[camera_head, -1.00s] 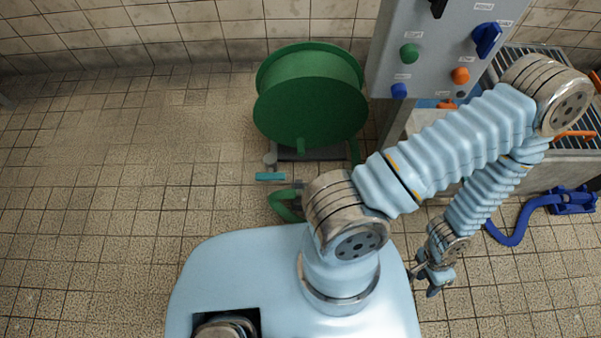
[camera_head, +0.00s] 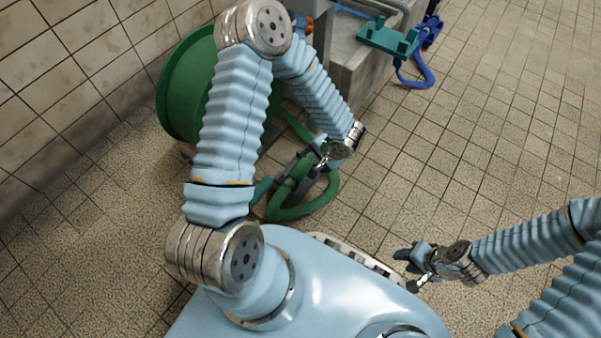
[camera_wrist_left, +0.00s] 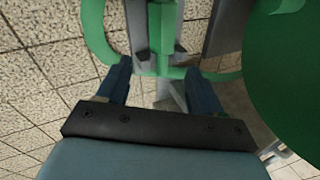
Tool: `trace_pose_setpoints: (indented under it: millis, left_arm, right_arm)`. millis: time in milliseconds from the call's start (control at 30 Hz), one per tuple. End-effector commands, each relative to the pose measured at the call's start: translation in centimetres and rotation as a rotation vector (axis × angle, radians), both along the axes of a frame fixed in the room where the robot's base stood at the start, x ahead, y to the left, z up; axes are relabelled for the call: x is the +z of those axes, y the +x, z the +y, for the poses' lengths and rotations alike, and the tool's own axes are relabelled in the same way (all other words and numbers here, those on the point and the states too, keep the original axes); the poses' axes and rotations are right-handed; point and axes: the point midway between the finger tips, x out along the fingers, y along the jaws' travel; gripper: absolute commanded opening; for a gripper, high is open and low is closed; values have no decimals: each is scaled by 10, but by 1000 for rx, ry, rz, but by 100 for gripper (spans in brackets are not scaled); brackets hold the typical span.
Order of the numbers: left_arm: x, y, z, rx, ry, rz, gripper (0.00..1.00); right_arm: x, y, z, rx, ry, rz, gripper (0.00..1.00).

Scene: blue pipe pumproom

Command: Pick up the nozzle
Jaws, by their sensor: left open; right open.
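My left gripper (camera_head: 318,168) is open, low over the looped green hose (camera_head: 305,210) beside the green reel (camera_head: 190,88). In the left wrist view its two dark blue fingers (camera_wrist_left: 155,78) are apart. A green piece with grey parts beside it (camera_wrist_left: 163,28) lies ahead, between the finger directions. I cannot tell whether this is the nozzle or a hose fitting, and I see no clear contact. No nozzle is clearly recognisable in the head view, where my left arm covers part of the reel area. My right gripper (camera_head: 417,268) is open and empty over the floor.
A concrete trough (camera_head: 365,65) stands beyond the reel, with a teal bracket (camera_head: 388,38) on it. A blue hose (camera_head: 415,75) lies past it. The tiled wall (camera_head: 70,80) is at left. The floor (camera_head: 480,130) at right is clear.

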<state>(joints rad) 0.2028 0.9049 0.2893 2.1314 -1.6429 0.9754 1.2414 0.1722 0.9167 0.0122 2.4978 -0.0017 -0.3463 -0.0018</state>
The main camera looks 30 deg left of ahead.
Motion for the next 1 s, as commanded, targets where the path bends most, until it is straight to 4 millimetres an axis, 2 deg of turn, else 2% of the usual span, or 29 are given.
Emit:
trace_pose_setpoints:
  millis: [33, 200, 367, 633, 733, 967, 1000]
  left_arm:
    - [-14, 0, 4, 2, -2, 4, 66]
    - [-41, 4, 17, 1, -2, 5, 66]
    - [-52, 5, 23, 0, -2, 5, 66]
    - [-88, 6, 42, 1, -3, 6, 66]
    - [-95, 7, 45, 0, -3, 5, 66]
    - [-96, 8, 46, -2, -3, 5, 66]
    - [-96, 8, 46, -2, -3, 5, 62]
  right_arm:
    - [-4, 0, 0, -1, 0, -1, 43]
    - [-8, 1, 0, -2, 0, -2, 43]
    - [-10, 1, 0, -2, 0, -2, 43]
    - [-17, 1, 0, -3, -1, -4, 43]
    - [-18, 1, 0, -3, -1, -4, 43]
    - [-18, 1, 0, -3, -1, -4, 43]
    - [-18, 1, 0, -3, -1, -4, 43]
